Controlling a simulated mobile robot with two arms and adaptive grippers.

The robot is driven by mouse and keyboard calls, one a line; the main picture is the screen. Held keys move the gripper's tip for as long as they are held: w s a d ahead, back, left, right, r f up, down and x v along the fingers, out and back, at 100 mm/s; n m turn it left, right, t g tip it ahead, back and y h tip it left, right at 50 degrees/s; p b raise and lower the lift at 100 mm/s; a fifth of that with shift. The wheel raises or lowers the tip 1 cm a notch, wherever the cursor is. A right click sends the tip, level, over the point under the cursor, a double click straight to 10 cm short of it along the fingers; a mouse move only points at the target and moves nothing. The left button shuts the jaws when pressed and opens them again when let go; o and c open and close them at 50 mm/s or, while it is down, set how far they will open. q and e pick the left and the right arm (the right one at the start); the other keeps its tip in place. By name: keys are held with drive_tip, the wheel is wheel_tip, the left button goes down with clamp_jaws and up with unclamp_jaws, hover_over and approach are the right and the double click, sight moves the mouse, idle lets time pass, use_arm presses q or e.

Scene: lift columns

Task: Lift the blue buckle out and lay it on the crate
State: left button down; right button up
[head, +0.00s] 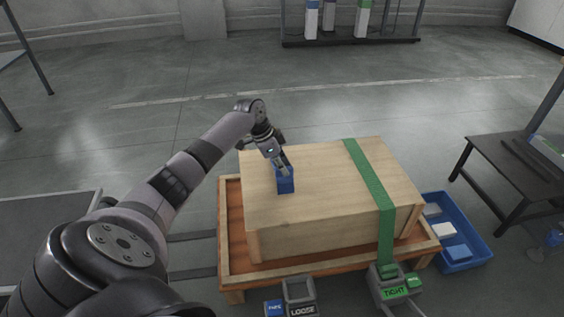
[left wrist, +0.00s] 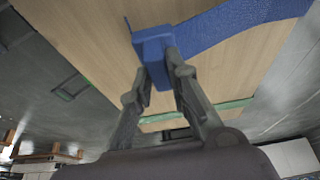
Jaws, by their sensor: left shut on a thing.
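The blue buckle (head: 285,184) is between the fingers of my left gripper (head: 282,170), over the left part of the wooden crate's top (head: 325,165). I cannot tell whether it touches the wood. In the left wrist view, the gripper (left wrist: 168,68) is shut on the blue buckle (left wrist: 152,43), and a blue strap (left wrist: 235,22) shows to the right. A grey holder (head: 299,291) marked LOOSE, with a blue tag beside it, stands in front of the crate and looks empty. A green strap (head: 369,174) crosses the crate to a holder marked TIGHT (head: 394,290). My right gripper is out of view.
The crate sits on a low wooden pallet (head: 232,240). A blue bin (head: 478,241) with several blocks stands at the right, near a dark table (head: 495,166). A rack (head: 350,42) is at the back.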

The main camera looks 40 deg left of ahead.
use_arm(q)
drive_tip(key=shift+f, duration=0.45)
drive_tip(key=shift+f+b, duration=0.6)
drive_tip(key=shift+f, duration=0.5)
drive_tip(key=c, duration=1.4)
unclamp_jaws()
drive_tip(key=shift+c, duration=0.2)
drive_tip(key=shift+a, duration=0.1)
drive_tip(key=v, duration=1.2)
